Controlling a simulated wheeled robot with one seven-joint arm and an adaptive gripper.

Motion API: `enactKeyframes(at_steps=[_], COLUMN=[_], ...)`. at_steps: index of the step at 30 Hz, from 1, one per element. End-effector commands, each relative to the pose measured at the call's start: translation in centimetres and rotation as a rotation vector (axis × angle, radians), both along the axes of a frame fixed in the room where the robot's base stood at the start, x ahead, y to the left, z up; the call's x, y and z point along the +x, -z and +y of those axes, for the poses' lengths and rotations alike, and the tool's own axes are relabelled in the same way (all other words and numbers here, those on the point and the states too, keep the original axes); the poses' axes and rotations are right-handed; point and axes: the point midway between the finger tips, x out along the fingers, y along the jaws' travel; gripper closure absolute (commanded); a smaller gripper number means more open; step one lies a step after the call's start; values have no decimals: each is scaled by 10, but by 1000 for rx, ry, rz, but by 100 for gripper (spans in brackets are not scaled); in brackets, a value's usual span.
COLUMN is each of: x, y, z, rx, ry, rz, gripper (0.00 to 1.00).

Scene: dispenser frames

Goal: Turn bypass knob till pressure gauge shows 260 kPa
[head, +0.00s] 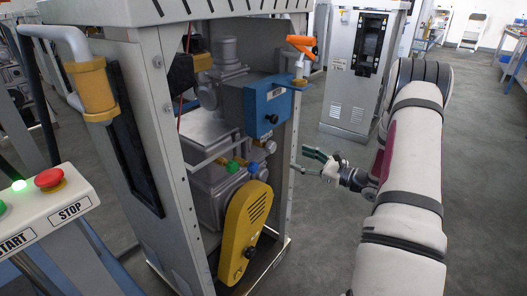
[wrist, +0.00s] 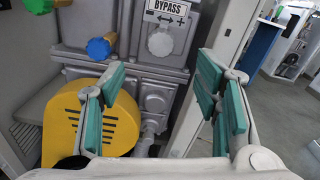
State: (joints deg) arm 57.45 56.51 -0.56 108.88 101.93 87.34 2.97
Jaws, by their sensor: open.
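The bypass knob (wrist: 160,42) is a light grey round knob below the BYPASS label (wrist: 166,10) with minus and plus marks, near the top middle of the wrist view. My gripper (wrist: 162,92) is open and empty; its green-padded fingers stand left and right, lower in the picture than the knob and apart from it. In the head view my gripper (head: 314,162) is right of the open dispenser frame, beside the pump unit. A small grey knob (head: 269,147) there seems to be the bypass knob. I see no readable pressure gauge in either view.
A blue knob (wrist: 100,47) and a green knob (wrist: 39,5) sit left of the bypass knob. A yellow belt cover (head: 246,232) is below. The dispenser's metal frame (head: 294,190) stands close to my gripper. The grey floor (head: 325,240) to the right is clear.

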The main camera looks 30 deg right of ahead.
Motion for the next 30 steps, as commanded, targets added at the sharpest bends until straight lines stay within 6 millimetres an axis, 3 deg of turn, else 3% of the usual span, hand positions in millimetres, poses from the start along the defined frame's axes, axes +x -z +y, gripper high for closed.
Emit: enactKeyframes(at_steps=[5, 21, 30], x=[15, 107, 128], y=[1, 1, 0], z=[4, 39, 46], rx=[1, 0, 1], ry=[1, 0, 2], rz=[-3, -2, -2], gripper=[43, 43, 43])
